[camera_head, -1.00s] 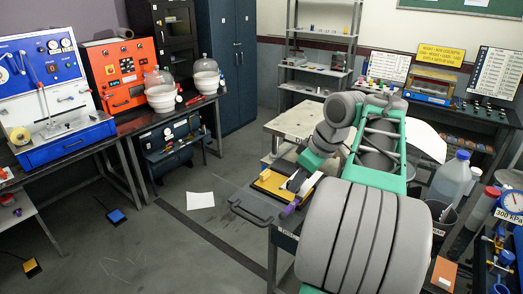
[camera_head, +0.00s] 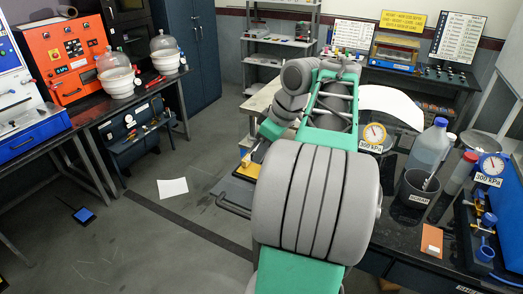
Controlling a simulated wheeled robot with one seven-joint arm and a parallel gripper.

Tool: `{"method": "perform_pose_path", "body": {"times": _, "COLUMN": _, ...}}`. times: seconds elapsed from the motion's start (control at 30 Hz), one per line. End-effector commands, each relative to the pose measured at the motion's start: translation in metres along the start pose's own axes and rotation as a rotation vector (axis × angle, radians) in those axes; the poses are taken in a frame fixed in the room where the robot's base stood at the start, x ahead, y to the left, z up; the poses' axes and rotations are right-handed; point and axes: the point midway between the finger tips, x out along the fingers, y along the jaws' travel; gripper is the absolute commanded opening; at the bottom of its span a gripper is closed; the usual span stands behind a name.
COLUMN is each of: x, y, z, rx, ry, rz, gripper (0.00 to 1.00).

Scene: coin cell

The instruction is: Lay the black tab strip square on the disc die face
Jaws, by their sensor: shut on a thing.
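My gripper (camera_head: 256,154) shows only in part, small and far off, at the left side of my arm. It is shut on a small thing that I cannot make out. It is close to a yellow block or plate (camera_head: 247,171) on the edge of the bench beyond my arm. I cannot make out the black tab strip or the disc die face. My grey and teal arm hides most of that part of the bench.
On the right bench stand a 300 kPa gauge (camera_head: 373,134), a clear blue-capped bottle (camera_head: 429,150), a dark cup (camera_head: 417,188) and an orange-brown card (camera_head: 432,240). An orange machine (camera_head: 66,62) stands at the left. The grey floor at lower left is open, with a white sheet (camera_head: 172,188).

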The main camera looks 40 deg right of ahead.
Motion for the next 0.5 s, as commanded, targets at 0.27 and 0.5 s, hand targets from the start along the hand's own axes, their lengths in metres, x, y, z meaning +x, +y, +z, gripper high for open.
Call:
{"method": "perform_pose_path", "body": {"times": 0.27, "x": 0.035, "y": -0.001, "z": 0.014, "rx": -0.001, "ry": 0.0, "rz": 0.0, "gripper": 0.0}}
{"method": "perform_pose_path", "body": {"times": 0.5, "x": 0.061, "y": -0.001, "z": 0.025, "rx": -0.002, "ry": 0.0, "rz": -0.001, "gripper": 0.0}}
